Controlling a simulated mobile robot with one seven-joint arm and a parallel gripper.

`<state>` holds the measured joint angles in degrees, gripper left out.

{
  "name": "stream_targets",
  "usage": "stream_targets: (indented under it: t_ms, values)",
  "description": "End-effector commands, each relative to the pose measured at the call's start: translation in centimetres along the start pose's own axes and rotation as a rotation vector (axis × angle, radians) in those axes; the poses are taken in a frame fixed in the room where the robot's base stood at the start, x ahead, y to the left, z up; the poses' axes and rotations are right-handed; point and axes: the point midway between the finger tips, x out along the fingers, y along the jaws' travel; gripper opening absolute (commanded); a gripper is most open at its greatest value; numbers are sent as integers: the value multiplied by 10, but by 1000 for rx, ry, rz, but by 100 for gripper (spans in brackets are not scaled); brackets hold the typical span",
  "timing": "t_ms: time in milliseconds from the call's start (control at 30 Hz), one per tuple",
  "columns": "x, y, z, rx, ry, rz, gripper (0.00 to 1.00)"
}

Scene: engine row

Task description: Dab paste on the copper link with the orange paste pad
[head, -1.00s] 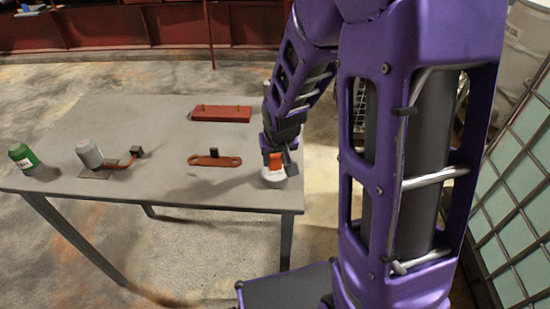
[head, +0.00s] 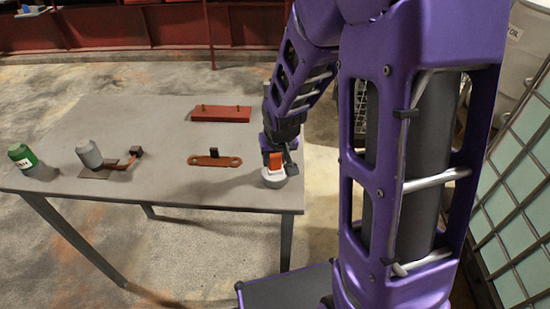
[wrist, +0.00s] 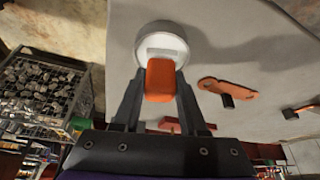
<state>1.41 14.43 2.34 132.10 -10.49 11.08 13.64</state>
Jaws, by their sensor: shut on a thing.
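The orange paste pad (head: 275,161) is held between the fingers of my gripper (head: 278,164) at the table's right edge. In the wrist view the orange block (wrist: 160,80) sits between the two dark fingers (wrist: 160,88). A round white piece (head: 273,181) is below it; I cannot tell whether it is part of the pad or a separate dish. The copper link (head: 215,161), a flat bar with a hole at each end and a black knob, lies on the table to the left of my gripper. It also shows in the wrist view (wrist: 240,92), apart from the pad.
A red bar with two pegs (head: 221,115) lies behind the link on the grey table (head: 150,120). To the left are a grey cylinder (head: 89,154), a copper arm with a black block (head: 136,151) and a green container (head: 21,157).

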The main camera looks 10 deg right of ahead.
Motion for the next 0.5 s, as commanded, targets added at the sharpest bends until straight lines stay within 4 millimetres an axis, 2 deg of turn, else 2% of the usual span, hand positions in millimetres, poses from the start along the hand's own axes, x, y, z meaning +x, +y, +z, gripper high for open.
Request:
stream_targets:
  t_ms: [167,500]
  values:
    - [-3,0,1,0,-6,1,0]
    - [-29,0,-11,1,-1,0,0]
